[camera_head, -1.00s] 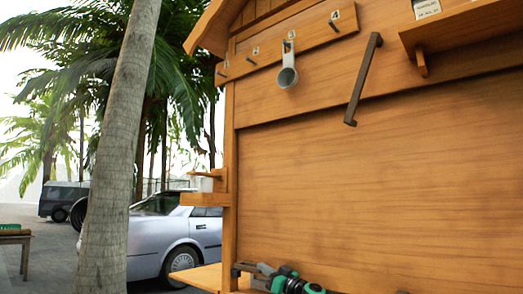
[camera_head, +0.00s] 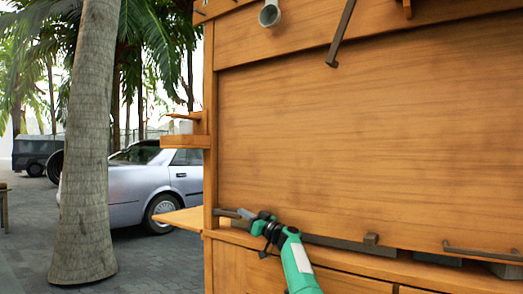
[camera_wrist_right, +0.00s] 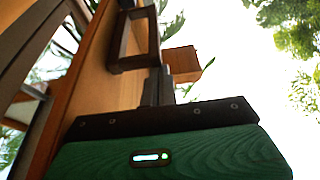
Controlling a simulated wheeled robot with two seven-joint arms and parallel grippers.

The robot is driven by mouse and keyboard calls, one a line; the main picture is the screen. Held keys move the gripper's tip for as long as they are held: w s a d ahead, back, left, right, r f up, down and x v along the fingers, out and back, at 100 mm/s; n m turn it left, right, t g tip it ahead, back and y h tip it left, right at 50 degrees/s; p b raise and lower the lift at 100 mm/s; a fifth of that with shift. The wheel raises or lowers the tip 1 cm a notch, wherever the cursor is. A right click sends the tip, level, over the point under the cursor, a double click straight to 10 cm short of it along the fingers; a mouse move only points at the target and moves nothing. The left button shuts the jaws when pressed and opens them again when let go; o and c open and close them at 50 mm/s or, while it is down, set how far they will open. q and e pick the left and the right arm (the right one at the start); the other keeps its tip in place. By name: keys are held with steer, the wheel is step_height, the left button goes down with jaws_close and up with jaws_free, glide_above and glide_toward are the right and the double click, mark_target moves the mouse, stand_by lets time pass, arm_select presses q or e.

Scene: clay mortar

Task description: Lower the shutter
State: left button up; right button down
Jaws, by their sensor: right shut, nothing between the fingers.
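The shutter (camera_head: 360,150) is a wide, flat wooden panel in the stall front in the head view. Its lower edge is close above the wooden counter (camera_head: 370,262), with a dark strip between them. A dark handle (camera_head: 482,253) is at its lower right. My right gripper (camera_head: 243,213) is at the shutter's lower left corner, by a dark bar. In the right wrist view its fingers (camera_wrist_right: 158,88) are together and empty, next to a dark bracket-shaped handle (camera_wrist_right: 134,38) on wood. I cannot tell whether they touch it. My left gripper is out of view.
A dark slanted bar (camera_head: 341,35) and a grey cup (camera_head: 269,14) hang on the board above the shutter. A small wooden shelf (camera_head: 182,142) juts out left of the post. A palm trunk (camera_head: 88,140) and a silver car (camera_head: 150,185) stand farther left.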

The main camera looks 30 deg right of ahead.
steer(key=shift+s+f, duration=0.1)
steer(key=s+d+p, duration=0.3)
steer(key=s+d, duration=0.2)
steer(key=s, duration=0.7)
steer(key=shift+f, duration=0.1)
